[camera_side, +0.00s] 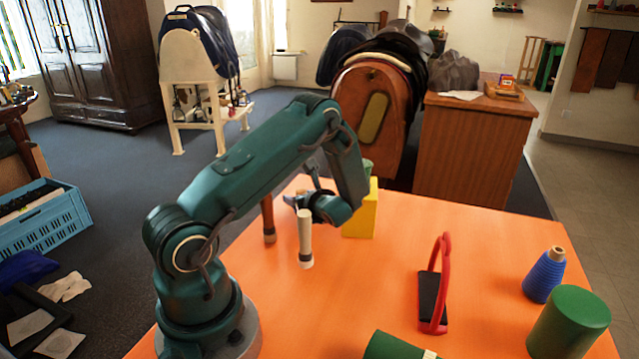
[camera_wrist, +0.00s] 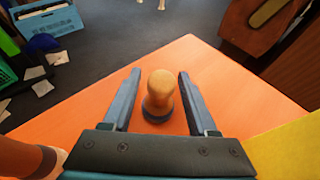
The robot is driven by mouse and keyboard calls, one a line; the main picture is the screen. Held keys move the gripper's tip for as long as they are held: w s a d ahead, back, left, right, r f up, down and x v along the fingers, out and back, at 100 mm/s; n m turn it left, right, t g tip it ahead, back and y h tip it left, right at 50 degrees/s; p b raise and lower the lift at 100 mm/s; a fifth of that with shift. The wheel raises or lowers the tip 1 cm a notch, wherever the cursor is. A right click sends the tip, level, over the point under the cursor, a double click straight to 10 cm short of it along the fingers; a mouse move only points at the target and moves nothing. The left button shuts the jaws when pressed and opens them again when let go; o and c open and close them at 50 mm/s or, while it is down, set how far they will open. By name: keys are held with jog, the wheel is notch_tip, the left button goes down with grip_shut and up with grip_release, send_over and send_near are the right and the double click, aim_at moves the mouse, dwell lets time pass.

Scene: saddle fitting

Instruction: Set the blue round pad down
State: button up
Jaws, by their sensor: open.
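The blue round pad (camera_wrist: 158,112) shows in the wrist view as a dark blue round base under a tan wooden knob. It looks upright on the orange table, near the table's far corner. My gripper (camera_wrist: 156,76) is open, with one finger on each side of the knob and a gap showing on both sides. In the side view my gripper (camera_side: 297,201) is low over the back left of the table. I cannot make out the pad there; my gripper and wrist seem to hide it.
A yellow block (camera_side: 361,214) stands close right of my gripper. A cream post (camera_side: 305,238) and a brown stick (camera_side: 268,218) stand nearby. A red-framed piece (camera_side: 440,280), a blue cone (camera_side: 545,275) and green cylinders (camera_side: 570,325) are at the right and front. The table's middle is clear.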

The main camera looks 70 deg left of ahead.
jog(key=v, duration=1)
jog(key=shift+d, duration=0.2)
jog(key=shift+r, duration=0.1)
